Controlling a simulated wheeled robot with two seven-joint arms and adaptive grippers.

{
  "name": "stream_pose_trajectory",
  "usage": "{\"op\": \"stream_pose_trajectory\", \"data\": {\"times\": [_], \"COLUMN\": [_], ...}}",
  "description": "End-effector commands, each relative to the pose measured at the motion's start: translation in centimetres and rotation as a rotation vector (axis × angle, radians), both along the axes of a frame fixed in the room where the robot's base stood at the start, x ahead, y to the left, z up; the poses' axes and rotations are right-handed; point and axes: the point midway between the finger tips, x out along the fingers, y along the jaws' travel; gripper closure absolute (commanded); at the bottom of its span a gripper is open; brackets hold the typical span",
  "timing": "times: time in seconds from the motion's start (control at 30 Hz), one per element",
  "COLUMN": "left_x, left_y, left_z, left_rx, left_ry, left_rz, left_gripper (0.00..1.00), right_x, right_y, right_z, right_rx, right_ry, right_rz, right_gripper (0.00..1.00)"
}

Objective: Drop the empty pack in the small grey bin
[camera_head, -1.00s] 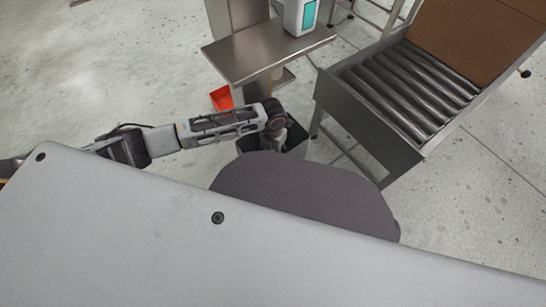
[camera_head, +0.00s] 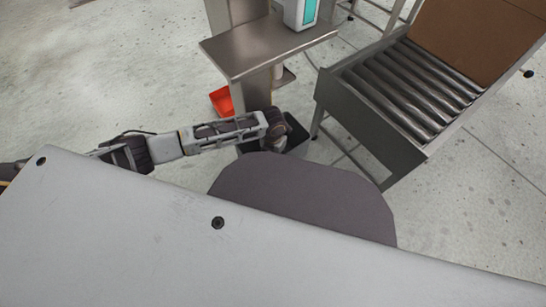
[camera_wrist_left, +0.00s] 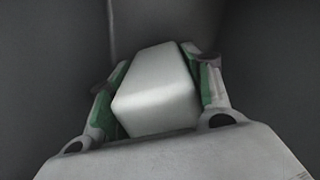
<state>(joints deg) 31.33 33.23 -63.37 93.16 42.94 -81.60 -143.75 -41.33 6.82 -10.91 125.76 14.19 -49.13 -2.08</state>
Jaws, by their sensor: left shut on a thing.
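The pack (camera_wrist_left: 158,85) is a plain whitish block in the left wrist view. My left gripper (camera_wrist_left: 155,70) is shut on it, with a green-lined finger on each side. Dark grey walls of the small bin (camera_wrist_left: 45,60) surround the gripper and pack, so they appear to be inside it. In the head view the bin (camera_head: 298,136) is below the steel shelf, partly hidden by my left wrist and my own body. The pack and left fingertips are hidden there. My right gripper is not in view.
A steel shelf (camera_head: 255,52) with a white and teal device (camera_head: 300,14) stands just beyond the bin. A red container (camera_head: 221,100) is on the floor to its left. A roller conveyor (camera_head: 400,90) bearing a brown carton (camera_head: 480,38) is at right. Floor at left is clear.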

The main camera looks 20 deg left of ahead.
Motion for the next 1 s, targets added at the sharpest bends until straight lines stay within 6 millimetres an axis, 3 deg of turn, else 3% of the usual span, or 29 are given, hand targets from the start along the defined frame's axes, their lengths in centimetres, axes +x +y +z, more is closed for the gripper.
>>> {"op": "stream_pose_trajectory", "data": {"times": [0.47, 0.5, 0.67, 1.0], "left_x": [0.01, 0.00, 0.00, 0.01], "left_y": [0.04, 0.04, 0.03, 0.03], "left_z": [-0.37, -0.43, -0.41, -0.37], "left_rx": [0.001, 0.001, 0.001, 0.000], "left_ry": [0.001, 0.001, 0.000, 0.000], "left_rz": [0.000, 0.000, 0.000, 0.000], "left_gripper": [0.78, 0.49, 0.29, 0.29], "right_x": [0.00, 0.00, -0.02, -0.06], "right_y": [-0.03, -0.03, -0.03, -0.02], "right_z": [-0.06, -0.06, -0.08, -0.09], "right_rx": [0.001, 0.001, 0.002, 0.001], "right_ry": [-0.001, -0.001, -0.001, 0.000], "right_rz": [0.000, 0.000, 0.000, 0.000], "right_gripper": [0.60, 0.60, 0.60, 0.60]}}
